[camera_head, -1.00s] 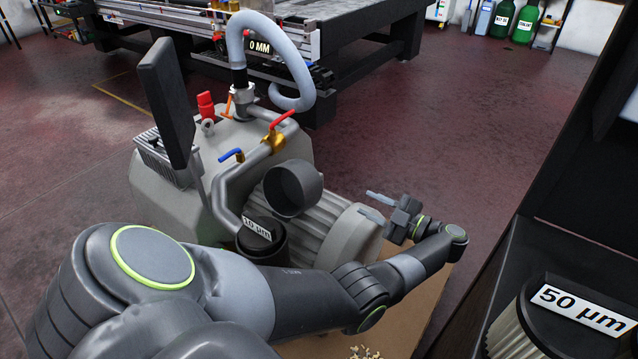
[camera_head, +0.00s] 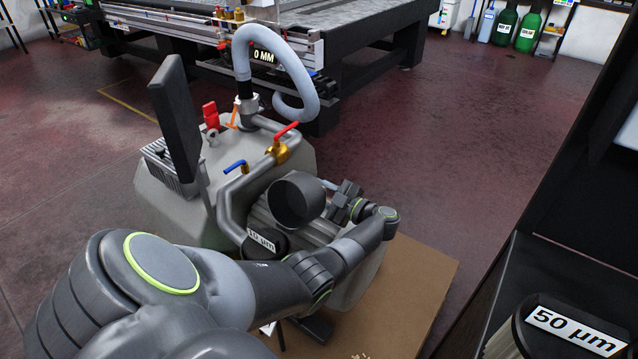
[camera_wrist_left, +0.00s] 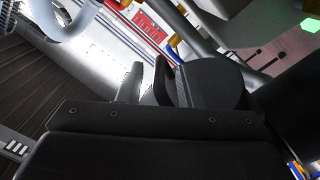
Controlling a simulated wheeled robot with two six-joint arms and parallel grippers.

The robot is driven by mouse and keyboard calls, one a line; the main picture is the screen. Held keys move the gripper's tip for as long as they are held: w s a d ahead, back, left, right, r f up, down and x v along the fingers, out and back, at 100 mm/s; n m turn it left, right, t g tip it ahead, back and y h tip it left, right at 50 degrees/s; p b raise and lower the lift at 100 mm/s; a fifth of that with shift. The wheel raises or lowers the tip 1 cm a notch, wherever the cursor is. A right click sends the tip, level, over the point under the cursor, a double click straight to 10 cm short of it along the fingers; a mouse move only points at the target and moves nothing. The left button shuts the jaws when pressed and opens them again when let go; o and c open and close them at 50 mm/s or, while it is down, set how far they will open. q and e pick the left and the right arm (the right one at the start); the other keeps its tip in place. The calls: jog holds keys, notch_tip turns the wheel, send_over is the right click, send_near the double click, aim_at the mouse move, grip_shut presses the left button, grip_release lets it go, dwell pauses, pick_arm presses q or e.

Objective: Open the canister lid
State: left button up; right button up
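The canister (camera_head: 264,246) on the grey pump shows a dark top with a "10 µm" label, partly hidden by my left arm. A dark round lid (camera_head: 297,203) stands tilted up beside it, its round face toward the head camera. My left gripper (camera_head: 330,186) is just right of and behind the lid, with one finger partly hidden by it. In the left wrist view the lid's dark disc (camera_wrist_left: 217,84) lies right of the gripper (camera_wrist_left: 148,85). A gap shows between the fingers; whether they touch the lid is unclear. My right gripper is out of view.
The pump has a red-handled valve (camera_head: 286,133), a blue-handled valve (camera_head: 236,166) and a grey hose (camera_head: 290,62). A black flat panel (camera_head: 176,118) stands at its left. A "50 µm" filter (camera_head: 570,330) sits at the lower right. Bare floor lies to the right.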

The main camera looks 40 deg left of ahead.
pick_arm(q)
jog(key=shift+a, duration=0.2)
grip_shut()
jog(key=shift+r, duration=0.1)
jog(key=shift+r, duration=0.1)
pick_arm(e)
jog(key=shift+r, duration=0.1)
pick_arm(q)
jog(key=shift+s+r+n+p, duration=0.25)
jog(key=shift+r+n+p, duration=0.05)
jog(key=shift+r+p, duration=0.4)
jog(key=shift+s+r+n+p, duration=0.3)
jog(key=shift+r+p, duration=0.3)
jog(key=shift+p, duration=0.15)
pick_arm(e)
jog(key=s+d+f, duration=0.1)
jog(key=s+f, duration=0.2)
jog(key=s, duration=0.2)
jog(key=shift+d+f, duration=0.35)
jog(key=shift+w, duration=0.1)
